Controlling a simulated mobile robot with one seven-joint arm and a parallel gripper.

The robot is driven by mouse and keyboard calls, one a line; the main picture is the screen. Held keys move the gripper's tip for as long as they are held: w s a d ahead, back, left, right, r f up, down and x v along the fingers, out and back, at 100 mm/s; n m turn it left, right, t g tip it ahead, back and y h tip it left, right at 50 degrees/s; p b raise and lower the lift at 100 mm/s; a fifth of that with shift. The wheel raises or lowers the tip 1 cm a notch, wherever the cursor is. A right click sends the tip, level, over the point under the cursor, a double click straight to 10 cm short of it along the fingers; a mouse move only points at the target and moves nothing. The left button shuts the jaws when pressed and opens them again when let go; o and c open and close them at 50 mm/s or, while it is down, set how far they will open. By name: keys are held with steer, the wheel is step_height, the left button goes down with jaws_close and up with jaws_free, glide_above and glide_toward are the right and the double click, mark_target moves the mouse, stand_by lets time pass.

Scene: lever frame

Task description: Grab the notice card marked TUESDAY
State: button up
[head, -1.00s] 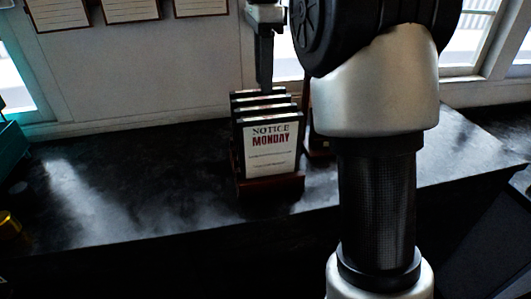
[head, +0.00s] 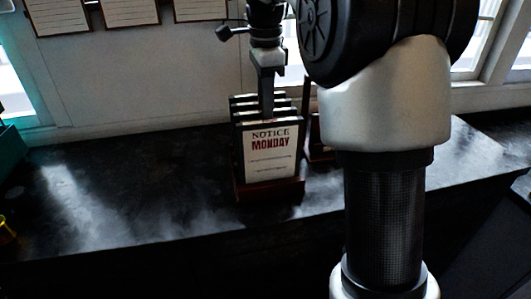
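A stack of notice cards stands upright in a dark red-brown holder (head: 270,190) on the black counter. The front card (head: 271,155) is white with a dark edge and reads NOTICE MONDAY. Several more cards (head: 245,101) stand behind it; only their top edges show, so I cannot read which is marked TUESDAY. My gripper (head: 267,112) points down over the stack, its finger reaching to the top edges of the cards behind the front one. Only one finger shows edge-on, so its opening is hidden, and I cannot tell whether it touches a card.
The black counter (head: 130,205) is clear to the left of the holder. A dark wooden stand (head: 318,145) is close on the right, partly behind my arm. A teal box (head: 10,150) and a yellow object (head: 6,230) are at the left edge. Lined sheets (head: 130,10) hang on the wall.

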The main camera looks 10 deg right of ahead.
jaws_close()
steer(key=shift+r, duration=0.15)
